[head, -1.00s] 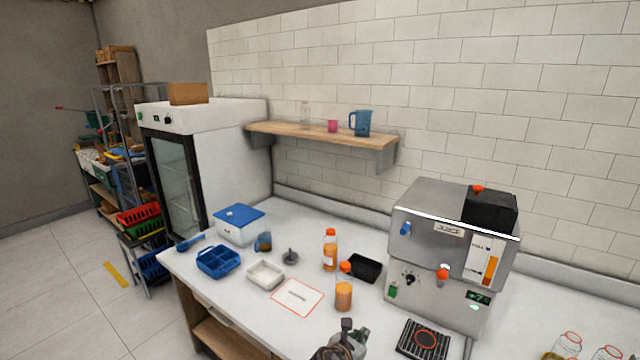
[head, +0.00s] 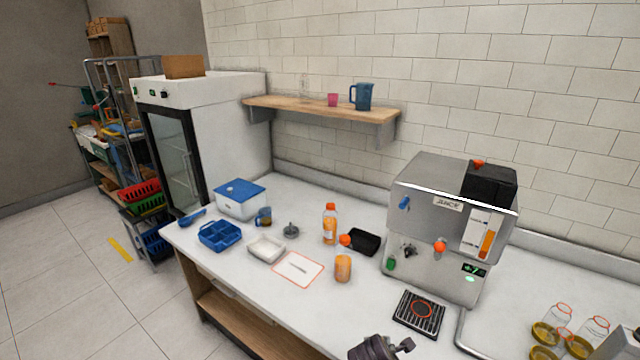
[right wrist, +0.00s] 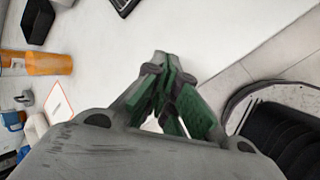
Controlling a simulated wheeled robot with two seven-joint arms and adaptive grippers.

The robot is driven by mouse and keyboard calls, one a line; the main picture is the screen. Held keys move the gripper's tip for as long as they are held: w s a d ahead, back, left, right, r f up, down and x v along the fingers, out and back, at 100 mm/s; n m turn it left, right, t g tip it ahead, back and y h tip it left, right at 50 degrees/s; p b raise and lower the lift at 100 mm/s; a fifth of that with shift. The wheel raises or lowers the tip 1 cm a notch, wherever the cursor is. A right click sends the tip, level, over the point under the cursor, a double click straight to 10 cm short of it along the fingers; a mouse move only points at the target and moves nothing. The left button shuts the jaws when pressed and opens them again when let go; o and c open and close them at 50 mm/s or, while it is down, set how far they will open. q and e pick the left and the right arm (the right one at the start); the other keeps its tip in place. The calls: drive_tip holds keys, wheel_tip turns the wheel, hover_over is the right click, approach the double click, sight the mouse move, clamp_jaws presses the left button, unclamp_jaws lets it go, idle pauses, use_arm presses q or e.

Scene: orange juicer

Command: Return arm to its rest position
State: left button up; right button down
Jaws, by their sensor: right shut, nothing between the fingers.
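My right gripper (head: 382,348) shows at the bottom edge of the head view, in front of the counter and below the juicer's drip tray. In the right wrist view its green-padded fingers (right wrist: 165,62) are closed together with nothing between them. The rest of the right arm is cut off by the frame. The steel juicer (head: 420,235) stands on the white counter (head: 345,305), behind and right of the gripper. My left gripper is not in view.
A drip tray (head: 419,312) sits before the juicer. A capped bottle (head: 330,225), black tray (head: 364,242), white tray (head: 266,249) and blue caddy (head: 220,237) are further back. The counter's front edge runs to the lower middle.

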drive_tip(key=s+d+r+m+g+y, duration=0.1)
drive_tip(key=s+d+m+y, duration=0.15)
drive_tip(key=s+m, duration=0.55)
drive_tip(key=s+d+r+m+g+y, duration=0.1)
drive_tip(key=s+d+m+g+y, duration=0.15)
drive_tip(key=s+m, duration=0.45)
wheel_tip(320, 180, down, 33)
drive_tip(key=s+h, duration=0.1)
drive_tip(key=s, duration=0.2)
drive_tip(key=s+d+f+g, duration=0.1)
drive_tip(key=s+d+f, duration=0.1)
drive_tip(key=s+f, duration=0.8)
drive_tip(key=s+d+f+b, duration=0.1)
drive_tip(key=s+d+f, duration=0.1)
drive_tip(key=s+f, duration=0.9)
drive_tip(key=shift+s+d+g, duration=0.35)
drive_tip(key=shift+s, duration=0.15)
idle(1.1)
